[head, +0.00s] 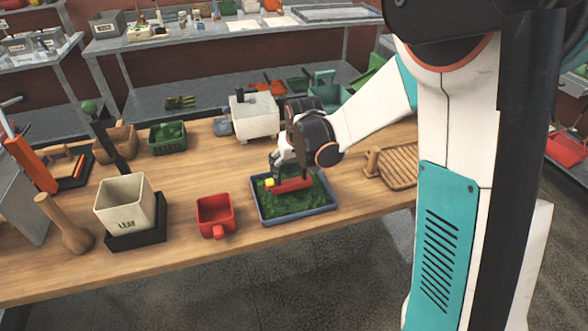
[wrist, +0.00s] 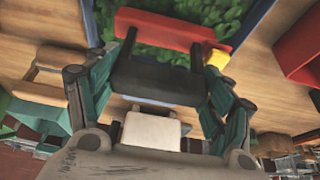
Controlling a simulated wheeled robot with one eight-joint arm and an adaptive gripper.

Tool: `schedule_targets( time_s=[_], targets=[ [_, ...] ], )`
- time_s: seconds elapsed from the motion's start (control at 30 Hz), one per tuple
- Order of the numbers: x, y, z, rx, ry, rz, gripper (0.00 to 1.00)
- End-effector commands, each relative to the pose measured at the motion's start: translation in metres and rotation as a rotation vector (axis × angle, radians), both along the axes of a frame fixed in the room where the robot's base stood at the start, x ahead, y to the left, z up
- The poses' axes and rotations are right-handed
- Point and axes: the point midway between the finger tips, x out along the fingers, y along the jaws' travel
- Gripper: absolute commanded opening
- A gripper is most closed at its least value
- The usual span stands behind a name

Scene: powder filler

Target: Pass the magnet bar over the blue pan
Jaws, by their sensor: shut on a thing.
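The magnet bar (head: 293,185) is red with a yellow end and is held level over the blue pan (head: 299,217). The pan is shallow, has a blue rim and is filled with green leafy material. My gripper (head: 277,166) is shut on the bar above the pan. In the wrist view the red bar (wrist: 165,28) lies across the fingertips of my gripper (wrist: 163,52), with the green material behind it and the blue rim (wrist: 255,18) at the right. I cannot tell if the bar touches the material.
A red handled box (head: 215,215) stands just left of the pan. A cream container (head: 125,204) sits on a black base farther left. A wooden rack (head: 397,170) is at the right, and a white machine (head: 254,117) stands behind. The table's front edge is close to the pan.

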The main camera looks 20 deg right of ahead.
Motion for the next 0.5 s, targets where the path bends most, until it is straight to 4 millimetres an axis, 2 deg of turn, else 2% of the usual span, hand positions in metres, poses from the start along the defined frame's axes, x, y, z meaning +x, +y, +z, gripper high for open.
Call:
schedule_targets(
  time_s=[0.5],
  targets=[
    [0.041, 0.0, 0.0, 0.0, 0.0, 0.0, 0.29]
  ],
)
